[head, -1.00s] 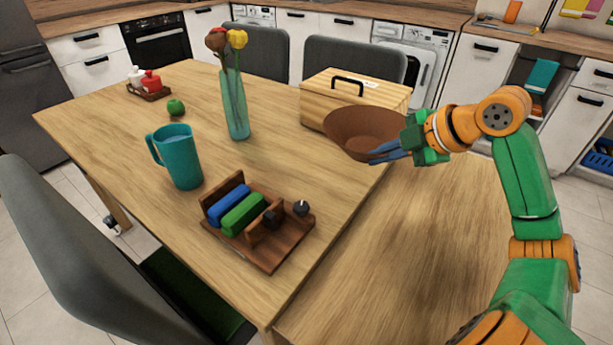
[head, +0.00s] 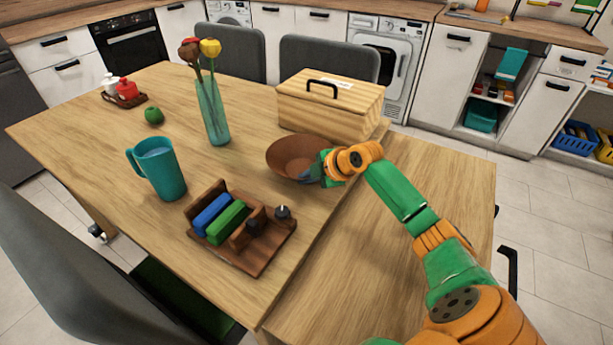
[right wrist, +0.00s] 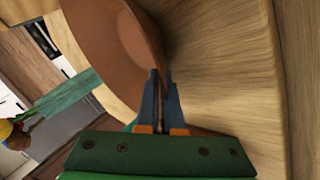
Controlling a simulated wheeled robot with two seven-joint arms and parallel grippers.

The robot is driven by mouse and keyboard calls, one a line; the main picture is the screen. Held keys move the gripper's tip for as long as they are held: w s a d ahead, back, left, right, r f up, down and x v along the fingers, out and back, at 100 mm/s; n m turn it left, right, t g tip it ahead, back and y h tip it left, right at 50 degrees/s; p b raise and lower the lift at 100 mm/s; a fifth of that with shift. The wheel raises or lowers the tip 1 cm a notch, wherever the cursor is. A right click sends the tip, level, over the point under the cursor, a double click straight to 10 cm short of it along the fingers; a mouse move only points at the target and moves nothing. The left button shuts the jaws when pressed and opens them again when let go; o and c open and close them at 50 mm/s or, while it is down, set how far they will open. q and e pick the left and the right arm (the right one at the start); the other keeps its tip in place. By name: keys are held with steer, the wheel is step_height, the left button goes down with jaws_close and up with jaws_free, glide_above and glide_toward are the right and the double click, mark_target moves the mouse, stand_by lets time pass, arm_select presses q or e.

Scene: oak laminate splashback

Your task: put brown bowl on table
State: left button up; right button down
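The brown bowl (head: 290,152) is at the right part of the table (head: 100,180), in front of the wooden box. It looks upright and at or very near the tabletop; I cannot tell for sure whether its base touches. My right gripper (head: 314,170) is at the bowl's right rim. In the right wrist view, the two dark fingers (right wrist: 163,100) are close together with the edge of the bowl (right wrist: 105,45) between them. My left gripper is out of view.
A wooden box (head: 330,105) stands just behind the bowl. A brown rack (head: 250,255) with blue and green blocks is in front-left.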

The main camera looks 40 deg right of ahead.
steer(key=c, duration=1.1)
jaws_free()
steer(key=shift+o, duration=0.2)
steer(key=v, duration=1.2)
